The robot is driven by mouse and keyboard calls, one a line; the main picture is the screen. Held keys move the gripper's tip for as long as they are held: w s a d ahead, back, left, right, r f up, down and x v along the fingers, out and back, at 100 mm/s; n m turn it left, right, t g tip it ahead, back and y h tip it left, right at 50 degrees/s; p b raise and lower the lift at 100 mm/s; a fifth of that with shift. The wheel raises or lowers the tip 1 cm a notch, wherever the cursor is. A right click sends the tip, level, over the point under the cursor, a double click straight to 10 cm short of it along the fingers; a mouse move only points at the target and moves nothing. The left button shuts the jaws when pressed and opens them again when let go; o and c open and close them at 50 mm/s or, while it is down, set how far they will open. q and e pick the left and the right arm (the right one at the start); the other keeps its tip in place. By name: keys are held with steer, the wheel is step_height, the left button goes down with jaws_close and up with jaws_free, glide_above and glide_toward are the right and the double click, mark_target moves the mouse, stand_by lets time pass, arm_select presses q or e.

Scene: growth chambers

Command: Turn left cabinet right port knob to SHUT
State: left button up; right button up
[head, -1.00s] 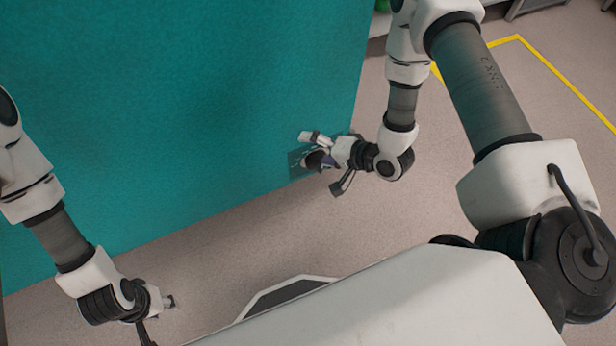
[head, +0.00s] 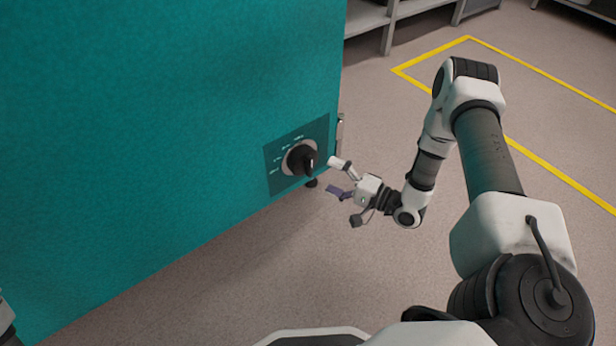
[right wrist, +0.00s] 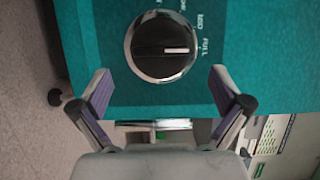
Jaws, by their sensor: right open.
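The black port knob (head: 302,160) with a silver ring sits on a dark panel (head: 275,172) low on the teal cabinet (head: 170,110), near its right edge. In the right wrist view the knob (right wrist: 163,47) carries a white pointer line aimed right, at the FULL label; MID also reads there, and no SHUT label is visible. My right gripper (head: 338,178) is open and empty, just right of the knob and apart from it. In the right wrist view its spread fingers (right wrist: 160,90) lie below the knob. My left gripper is out of view.
Open floor (head: 290,260) lies in front of the cabinet and to its right. Yellow floor tape (head: 520,65) marks an area at the right. Grey shelving (head: 400,15) stands at the back. A black cabinet foot (head: 312,183) shows under the panel.

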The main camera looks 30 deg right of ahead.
mark_target(309, 167)
steer(key=b+x, duration=0.2)
steer(key=x, duration=0.4)
steer(key=shift+w+a+b, duration=0.1)
steer(key=shift+w+b, duration=0.1)
steer(key=shift+b, duration=0.2)
steer(key=c, duration=1)
steer(key=shift+o, duration=0.2)
steer(key=shift+r, duration=0.1)
